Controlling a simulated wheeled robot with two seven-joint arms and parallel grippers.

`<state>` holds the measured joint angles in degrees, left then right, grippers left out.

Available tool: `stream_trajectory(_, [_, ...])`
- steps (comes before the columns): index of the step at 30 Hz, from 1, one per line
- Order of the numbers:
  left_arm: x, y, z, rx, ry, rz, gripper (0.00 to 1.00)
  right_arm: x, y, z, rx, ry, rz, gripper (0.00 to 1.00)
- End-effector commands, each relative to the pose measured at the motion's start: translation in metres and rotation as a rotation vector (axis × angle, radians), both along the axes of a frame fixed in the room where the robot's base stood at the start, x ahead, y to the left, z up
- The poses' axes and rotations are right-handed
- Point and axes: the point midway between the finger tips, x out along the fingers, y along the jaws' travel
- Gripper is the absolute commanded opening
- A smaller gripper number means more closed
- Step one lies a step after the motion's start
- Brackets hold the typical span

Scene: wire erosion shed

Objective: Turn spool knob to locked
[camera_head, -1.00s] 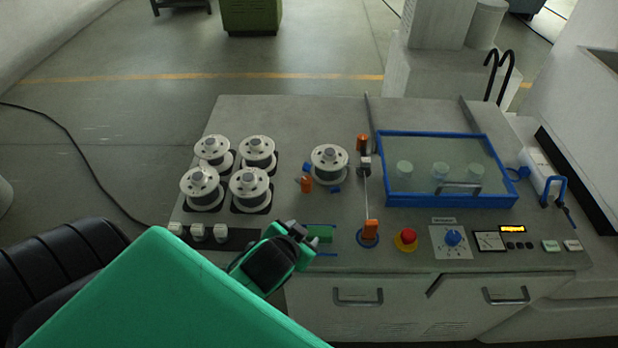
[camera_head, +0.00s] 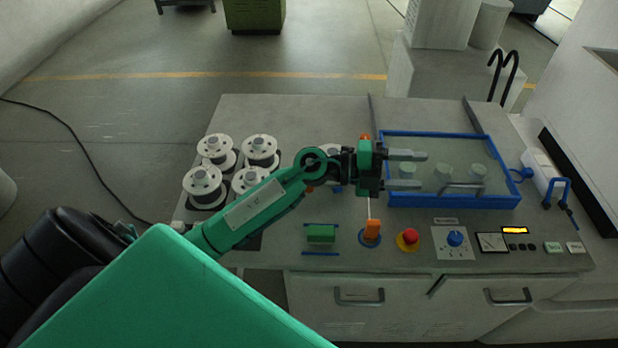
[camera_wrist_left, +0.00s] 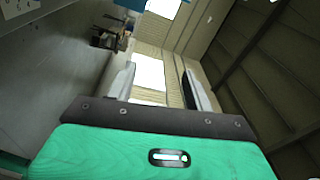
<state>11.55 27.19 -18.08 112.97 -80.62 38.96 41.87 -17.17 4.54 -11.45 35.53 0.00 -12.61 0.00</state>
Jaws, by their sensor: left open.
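My left gripper (camera_head: 408,170) is open and empty, its two pale fingers pointing right above the left part of the blue-framed tray. Its fingers also show apart in the left wrist view (camera_wrist_left: 158,84), with nothing between them. A single white spool (camera_head: 334,151) stands left of the tray, mostly hidden behind my left gripper and forearm. A small orange part (camera_head: 310,188) beside this spool shows only in part; I cannot tell how it is turned. Which part is the spool knob is not clear. My right gripper is not in view.
Several white spools (camera_head: 203,181) stand at the left of the grey bench. The blue-framed tray (camera_head: 455,202) has a clear lid with a handle. Along the front are a green block (camera_head: 321,233), an orange lever (camera_head: 372,229), a red button (camera_head: 410,236) and a blue dial (camera_head: 455,238).

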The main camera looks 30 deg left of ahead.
Motion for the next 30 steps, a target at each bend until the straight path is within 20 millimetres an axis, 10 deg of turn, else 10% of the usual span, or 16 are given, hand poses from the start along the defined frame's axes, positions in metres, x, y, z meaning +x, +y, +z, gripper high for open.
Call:
stream_trajectory(5, [0.01, 0.014, -0.042, 0.368, 0.059, -0.139, 0.52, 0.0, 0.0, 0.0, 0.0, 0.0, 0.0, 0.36])
stream_trajectory(13, [0.032, 0.108, -0.094, 0.946, 0.318, -0.169, 0.52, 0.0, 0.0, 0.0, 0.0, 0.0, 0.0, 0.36])
stream_trajectory(21, [0.037, 0.224, -0.087, 1.359, 0.662, -0.018, 0.52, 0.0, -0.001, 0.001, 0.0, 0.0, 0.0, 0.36])
stream_trajectory(30, [0.033, 0.258, -0.083, 1.459, 0.788, 0.05, 0.52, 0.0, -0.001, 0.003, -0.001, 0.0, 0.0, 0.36])
